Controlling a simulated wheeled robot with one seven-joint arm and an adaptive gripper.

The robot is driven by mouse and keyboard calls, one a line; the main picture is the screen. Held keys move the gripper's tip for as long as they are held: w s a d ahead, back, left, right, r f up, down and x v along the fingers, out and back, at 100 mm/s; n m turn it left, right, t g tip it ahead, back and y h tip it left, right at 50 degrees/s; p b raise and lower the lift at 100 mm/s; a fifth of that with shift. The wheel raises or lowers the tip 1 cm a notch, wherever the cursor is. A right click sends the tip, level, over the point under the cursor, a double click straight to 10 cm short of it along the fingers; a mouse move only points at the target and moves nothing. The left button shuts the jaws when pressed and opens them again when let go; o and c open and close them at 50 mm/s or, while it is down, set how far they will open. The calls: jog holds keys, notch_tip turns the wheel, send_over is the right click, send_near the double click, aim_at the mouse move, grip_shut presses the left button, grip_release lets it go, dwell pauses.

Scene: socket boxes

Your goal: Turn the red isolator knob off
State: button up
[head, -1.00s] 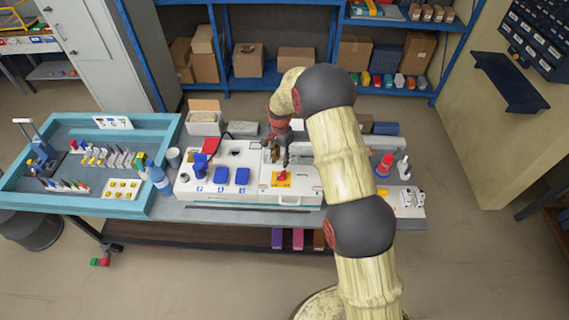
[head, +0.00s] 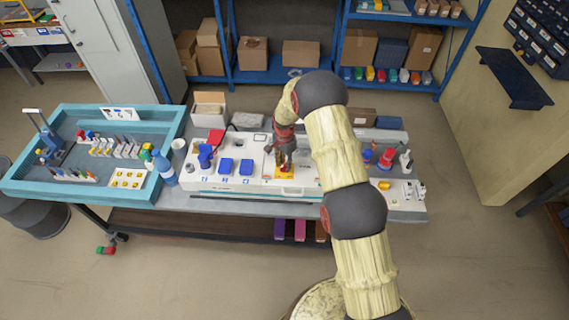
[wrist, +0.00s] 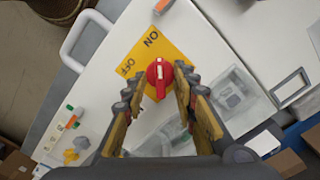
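The red isolator knob (wrist: 159,73) sits on a yellow plate (wrist: 172,39) lettered ON and OFF on the white panel. In the wrist view its white mark lies closer to the ON lettering's line than can be judged exactly. My gripper (wrist: 161,83) is open, with one finger on each side of the knob's lower part; I cannot tell whether they touch it. In the head view my gripper (head: 284,164) is over the yellow plate (head: 285,176) and largely hides the knob.
Blue socket covers (head: 225,166) stand on the panel left of my gripper. A red knob-like piece (head: 386,159) stands to the right. A blue bottle (head: 165,170) and a teal tray (head: 97,193) are further left. The panel's white handle (head: 292,191) is in front.

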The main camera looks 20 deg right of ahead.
grip_shut()
dwell(0.6)
